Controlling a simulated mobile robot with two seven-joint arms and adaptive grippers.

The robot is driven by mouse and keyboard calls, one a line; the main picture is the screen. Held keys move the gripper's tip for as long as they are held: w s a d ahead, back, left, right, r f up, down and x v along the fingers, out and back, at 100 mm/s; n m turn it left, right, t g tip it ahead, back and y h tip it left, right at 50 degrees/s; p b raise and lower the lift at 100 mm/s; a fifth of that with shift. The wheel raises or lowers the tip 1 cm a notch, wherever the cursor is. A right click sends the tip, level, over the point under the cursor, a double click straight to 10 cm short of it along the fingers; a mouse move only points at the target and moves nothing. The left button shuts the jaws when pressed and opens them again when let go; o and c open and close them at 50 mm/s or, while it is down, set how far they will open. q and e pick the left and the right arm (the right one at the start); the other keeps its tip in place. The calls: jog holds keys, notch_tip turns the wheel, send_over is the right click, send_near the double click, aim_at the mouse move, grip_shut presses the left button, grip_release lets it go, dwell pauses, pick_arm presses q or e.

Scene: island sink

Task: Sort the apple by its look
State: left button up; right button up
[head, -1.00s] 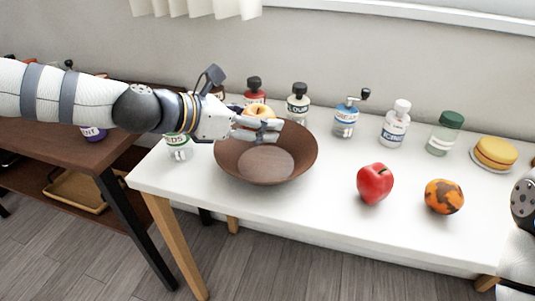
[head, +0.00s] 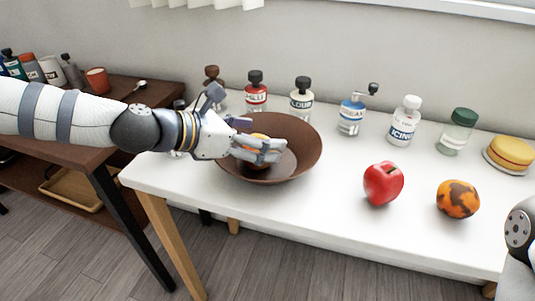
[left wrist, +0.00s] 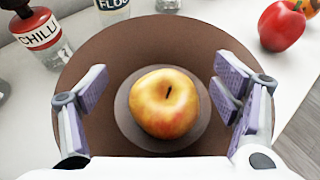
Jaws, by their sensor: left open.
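A yellow apple with a red blush (left wrist: 165,103) rests at the bottom of a brown bowl (head: 305,144). In the head view my left gripper's fingers mostly hide this apple. My left gripper (head: 262,149) is over the bowl with its fingers reaching inside. In the left wrist view its finger pads stand open on both sides of the apple, with gaps between. A red apple (head: 383,183) and an orange, dark-blotched fruit (head: 458,199) sit on the white table (head: 310,220) right of the bowl. My right gripper is not in view; only part of that arm shows at the right edge.
Several bottles line the table's back, including a chili bottle (head: 256,92), a flour bottle (head: 301,98), a cream bottle (head: 352,115) and an icing bottle (head: 404,122). A yellow cake on a plate (head: 511,152) is at the right. The table's front middle is clear.

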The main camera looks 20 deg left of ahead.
pick_arm(q)
jog(key=v, duration=0.7)
jog(key=shift+s+a+r, duration=0.1)
jog(key=shift+s+a, duration=0.1)
jog(key=shift+a, duration=0.05)
